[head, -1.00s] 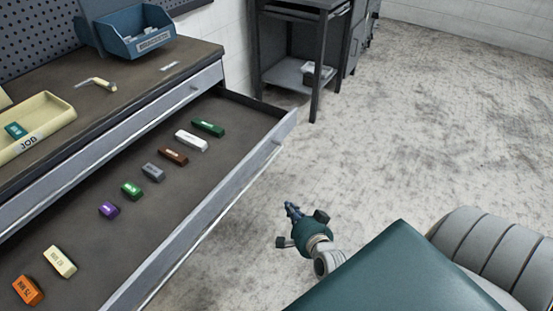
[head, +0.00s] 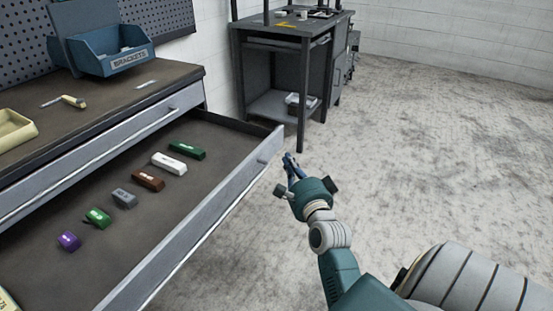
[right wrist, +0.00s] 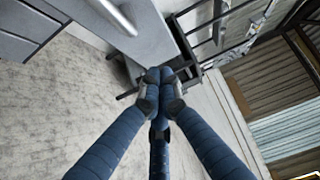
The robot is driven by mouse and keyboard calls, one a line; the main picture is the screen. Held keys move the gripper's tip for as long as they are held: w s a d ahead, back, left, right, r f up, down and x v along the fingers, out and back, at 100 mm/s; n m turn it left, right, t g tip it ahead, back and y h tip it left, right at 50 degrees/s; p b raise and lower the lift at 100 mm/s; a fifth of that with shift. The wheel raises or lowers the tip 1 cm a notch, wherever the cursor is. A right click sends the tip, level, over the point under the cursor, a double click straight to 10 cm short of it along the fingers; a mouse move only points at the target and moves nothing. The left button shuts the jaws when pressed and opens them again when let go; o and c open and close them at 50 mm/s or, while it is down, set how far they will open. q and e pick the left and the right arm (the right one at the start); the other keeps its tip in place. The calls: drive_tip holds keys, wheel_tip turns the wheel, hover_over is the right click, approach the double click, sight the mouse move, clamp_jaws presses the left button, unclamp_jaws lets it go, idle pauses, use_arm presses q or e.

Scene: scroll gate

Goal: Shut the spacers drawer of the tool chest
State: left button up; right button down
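The spacers drawer (head: 205,212) of the tool chest stands pulled out in the head view, with a grey front and dark floor. My left gripper is not in view.
A shut drawer (head: 100,155) lies above the open one. The chest top (head: 120,92) carries a blue brackets bin (head: 118,55), a cream tray (head: 14,130) and a small tool. A dark workbench (head: 283,75) stands beyond. The floor to the right is clear.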

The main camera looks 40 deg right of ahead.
sight(272, 147)
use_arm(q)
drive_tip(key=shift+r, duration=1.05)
use_arm(e)
drive_tip(key=shift+w+a, duration=0.3)
drive_tip(key=shift+w, duration=0.8)
drive_tip(key=shift+w+a, duration=0.25)
drive_tip(key=shift+w, duration=0.8)
drive_tip(key=shift+w, duration=0.1)
